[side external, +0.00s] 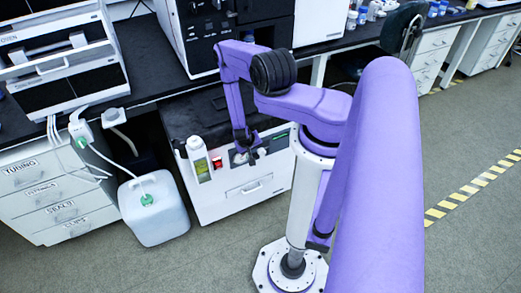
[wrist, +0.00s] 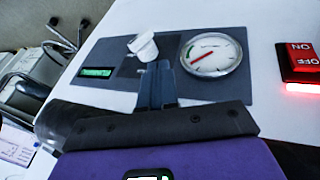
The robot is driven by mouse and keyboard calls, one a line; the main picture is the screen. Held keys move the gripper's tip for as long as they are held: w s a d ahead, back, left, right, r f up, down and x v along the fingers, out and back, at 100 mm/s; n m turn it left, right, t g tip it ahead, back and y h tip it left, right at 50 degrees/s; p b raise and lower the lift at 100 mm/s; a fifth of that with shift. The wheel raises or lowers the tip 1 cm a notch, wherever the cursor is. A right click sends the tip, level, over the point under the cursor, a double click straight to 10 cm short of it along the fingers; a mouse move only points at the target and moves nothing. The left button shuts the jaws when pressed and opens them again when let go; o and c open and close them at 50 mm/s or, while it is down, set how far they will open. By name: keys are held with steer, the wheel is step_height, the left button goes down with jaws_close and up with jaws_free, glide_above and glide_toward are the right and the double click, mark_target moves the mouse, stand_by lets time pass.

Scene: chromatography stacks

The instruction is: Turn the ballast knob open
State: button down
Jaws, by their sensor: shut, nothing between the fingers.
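The white ballast knob (wrist: 144,44) shows in the wrist view on a dark grey panel (wrist: 230,85), between a round dial gauge (wrist: 211,54) and a small green display (wrist: 97,72). My gripper (wrist: 158,68) is shut and empty. Its fingertips overlap the lower edge of the knob in the picture; I cannot tell whether they touch it. In the side external view my gripper (side external: 245,153) hangs at the front of the white cabinet (side external: 222,207), and the knob cannot be made out there.
A red switch marked ON and OFF (wrist: 299,62) glows beside the panel. A white jug (side external: 153,210) with a tube stands on the floor further left. Open floor lies in front.

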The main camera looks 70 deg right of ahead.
mark_target(263, 151)
steer(key=shift+s+d+f, duration=1.25)
steer(key=shift+d+f, duration=0.1)
steer(key=shift+d, duration=0.05)
steer(key=shift+s+d+r+t+y, duration=0.15)
steer(key=shift+s+d+t+y, duration=0.25)
steer(key=shift+t+y, duration=0.35)
steer(key=shift+s+d+t+y, duration=0.15)
steer(key=shift+t+y, duration=0.1)
steer(key=shift+s+d+m+t+y, duration=0.25)
steer(key=shift+t+y, duration=0.3)
steer(key=shift+s+d+m+t+y, duration=0.2)
steer(key=shift+s+m+t+y, duration=0.05)
steer(key=shift+t+y, duration=0.3)
steer(key=shift+s+d, duration=0.1)
steer(key=shift+d, duration=0.05)
steer(key=shift+s+d+f, duration=0.2)
steer(key=shift+f, duration=0.05)
steer(key=shift+s+d+f, duration=0.45)
steer(key=shift+d, duration=0.05)
steer(key=shift+w+a, duration=0.1)
steer(key=shift+a, duration=0.05)
stand_by(0.4)
